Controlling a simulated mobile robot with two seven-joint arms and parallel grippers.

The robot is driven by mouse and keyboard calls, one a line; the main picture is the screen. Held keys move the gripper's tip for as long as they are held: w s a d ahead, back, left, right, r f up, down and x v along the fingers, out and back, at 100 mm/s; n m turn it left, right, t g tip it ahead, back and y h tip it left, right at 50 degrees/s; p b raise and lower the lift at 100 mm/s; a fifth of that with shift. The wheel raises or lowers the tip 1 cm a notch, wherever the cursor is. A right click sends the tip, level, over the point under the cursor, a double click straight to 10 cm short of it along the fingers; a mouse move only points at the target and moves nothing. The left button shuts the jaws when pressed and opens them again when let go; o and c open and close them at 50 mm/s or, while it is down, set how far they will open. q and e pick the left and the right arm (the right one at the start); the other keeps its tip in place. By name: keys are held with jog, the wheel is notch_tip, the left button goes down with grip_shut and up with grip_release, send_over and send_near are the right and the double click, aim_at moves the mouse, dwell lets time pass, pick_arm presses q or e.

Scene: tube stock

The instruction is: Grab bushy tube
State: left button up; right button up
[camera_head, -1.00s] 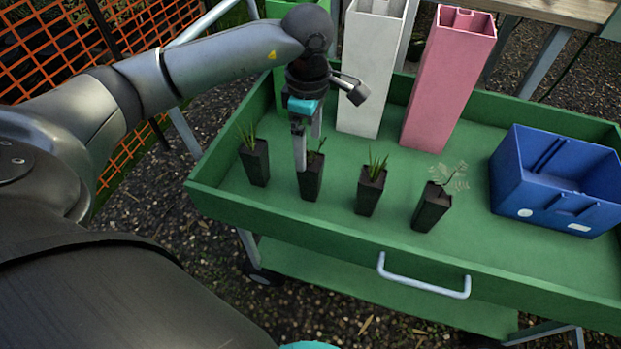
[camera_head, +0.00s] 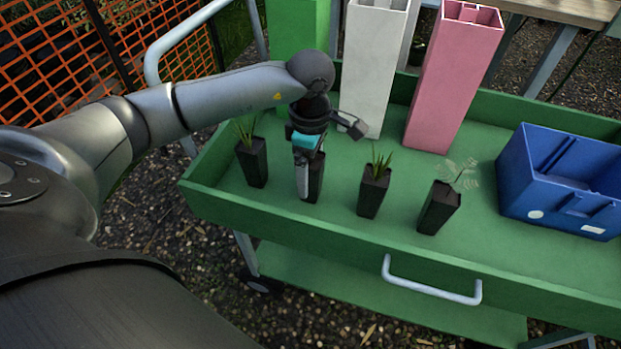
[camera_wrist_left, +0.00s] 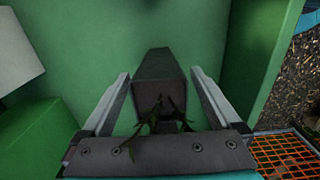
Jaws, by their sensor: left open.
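Several black plant tubes stand in a row on the green cart. My left gripper (camera_head: 305,190) points down at the second tube from the left (camera_head: 316,178), whose plant is hidden by the gripper in the head view. In the left wrist view, that black tube (camera_wrist_left: 160,72) lies between the two spread fingers (camera_wrist_left: 160,85), with gaps on both sides. Dark leafy stems (camera_wrist_left: 160,118) show at its near end. The other tubes are a grassy one at far left (camera_head: 254,162), a grassy one third (camera_head: 373,192) and a feathery-leaved one (camera_head: 438,208). My right gripper is out of view.
A white tall container (camera_head: 370,70) and a pink one (camera_head: 452,80) stand behind the row, with a green one (camera_head: 297,50) at left. A blue crate (camera_head: 565,190) stands at right. The cart's raised rim (camera_head: 330,239) runs along the front.

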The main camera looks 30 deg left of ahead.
pick_arm(q)
jog(key=shift+f, duration=0.3)
grip_shut()
dwell(0.7)
